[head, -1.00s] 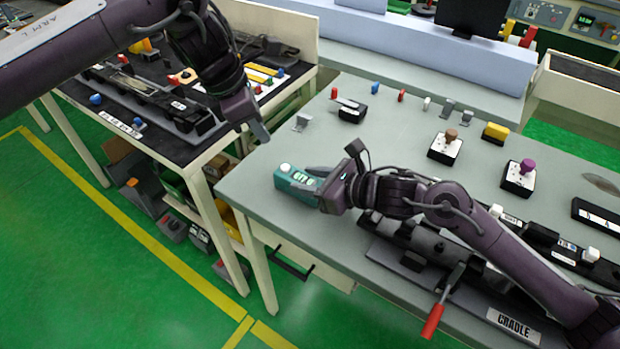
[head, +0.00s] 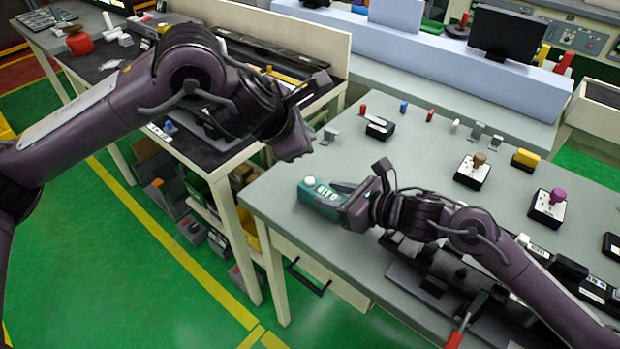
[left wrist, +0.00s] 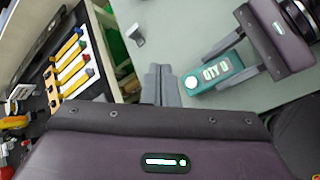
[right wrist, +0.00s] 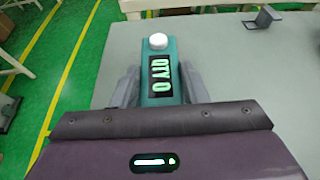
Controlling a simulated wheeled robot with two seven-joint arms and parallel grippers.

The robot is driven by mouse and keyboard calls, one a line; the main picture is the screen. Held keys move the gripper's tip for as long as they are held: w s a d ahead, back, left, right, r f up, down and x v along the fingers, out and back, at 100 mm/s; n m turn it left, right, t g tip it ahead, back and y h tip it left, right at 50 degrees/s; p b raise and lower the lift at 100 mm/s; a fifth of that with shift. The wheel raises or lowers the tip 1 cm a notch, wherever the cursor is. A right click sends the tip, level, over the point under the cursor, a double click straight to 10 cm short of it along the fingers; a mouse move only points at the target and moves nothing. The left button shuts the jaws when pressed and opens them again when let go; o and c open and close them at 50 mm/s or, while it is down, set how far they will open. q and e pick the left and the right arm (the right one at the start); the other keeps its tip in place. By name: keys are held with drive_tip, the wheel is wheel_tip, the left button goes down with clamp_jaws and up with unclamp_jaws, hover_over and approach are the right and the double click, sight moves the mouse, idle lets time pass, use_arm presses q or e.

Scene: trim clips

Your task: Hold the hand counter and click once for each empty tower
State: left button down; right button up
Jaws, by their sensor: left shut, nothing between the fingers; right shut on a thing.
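The hand counter (head: 322,198) is a teal box with a white button on its end and a lit display. In the right wrist view the counter (right wrist: 160,68) reads "QTY 0". My right gripper (head: 338,196) is shut on its sides, near the left edge of the grey table. My left gripper (head: 303,148) is shut and empty, above and beyond the counter in the head view. In the left wrist view its closed fingertips (left wrist: 162,70) are left of the counter (left wrist: 215,74), apart from the button. I cannot make out which things are the towers.
A dark bench (head: 195,145) with tools stands at the left, across a gap. My right arm covers part of the cradle.

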idle(0.3)
use_arm(q)
hover_over(306, 186)
drive_tip(key=shift+f, duration=4.4)
drive_tip(key=shift+f, duration=0.15)
drive_tip(key=shift+f, duration=0.25)
drive_tip(key=shift+f, duration=0.5)
drive_tip(key=shift+r, duration=0.9)
drive_tip(key=shift+r, duration=2.55)
